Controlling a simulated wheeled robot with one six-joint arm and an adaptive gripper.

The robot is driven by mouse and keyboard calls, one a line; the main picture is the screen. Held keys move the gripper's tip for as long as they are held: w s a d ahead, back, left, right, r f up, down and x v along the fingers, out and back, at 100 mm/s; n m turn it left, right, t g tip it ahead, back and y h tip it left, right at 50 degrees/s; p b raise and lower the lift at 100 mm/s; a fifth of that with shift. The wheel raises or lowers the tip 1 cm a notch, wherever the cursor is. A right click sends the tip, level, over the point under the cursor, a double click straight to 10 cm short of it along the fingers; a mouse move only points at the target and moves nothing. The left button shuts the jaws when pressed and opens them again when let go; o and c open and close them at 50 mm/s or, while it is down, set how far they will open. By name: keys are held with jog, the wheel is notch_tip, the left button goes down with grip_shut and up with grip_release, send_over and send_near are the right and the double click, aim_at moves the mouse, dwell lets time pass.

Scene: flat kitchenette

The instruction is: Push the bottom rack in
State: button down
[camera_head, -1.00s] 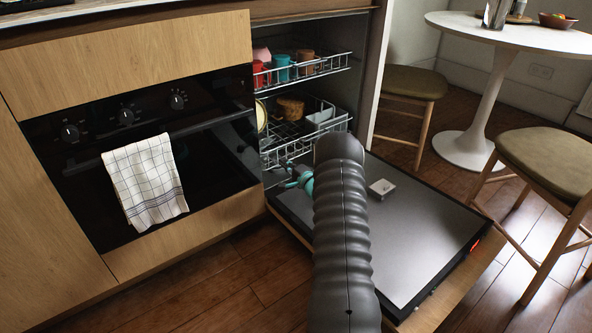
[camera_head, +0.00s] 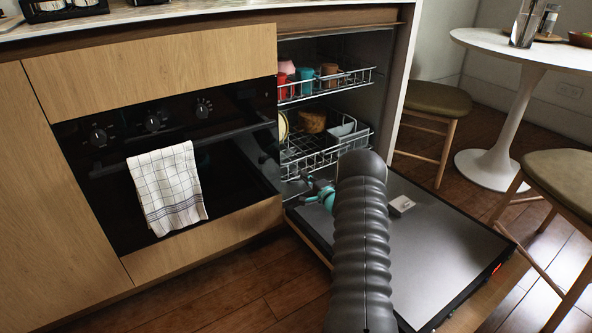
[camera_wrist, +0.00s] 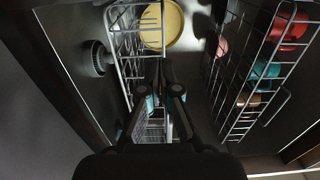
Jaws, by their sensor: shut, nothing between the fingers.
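The bottom rack (camera_head: 328,157) is a grey wire basket low in the open dishwasher, its front near the opening. It holds a yellow plate (camera_head: 283,126), a brown item (camera_head: 312,120) and a pale container (camera_head: 345,128). My gripper is mostly hidden behind my arm in the head view; a teal part of it (camera_head: 325,196) shows by the rack's front left, above the door. In the wrist view my gripper (camera_wrist: 160,72) is shut and empty, pointing at the bottom rack (camera_wrist: 128,62), with the yellow plate beyond. I cannot tell whether it touches the wires.
The top rack (camera_head: 355,79) with cups sits above. An oven with a towel (camera_head: 168,188) is left; stools (camera_head: 435,100) and a round table stand right.

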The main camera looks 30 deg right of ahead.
aim_at(291, 164)
jog(key=w, duration=0.5)
jog(key=w+b, duration=0.1)
jog(key=w, duration=0.2)
jog(key=shift+a, duration=0.35)
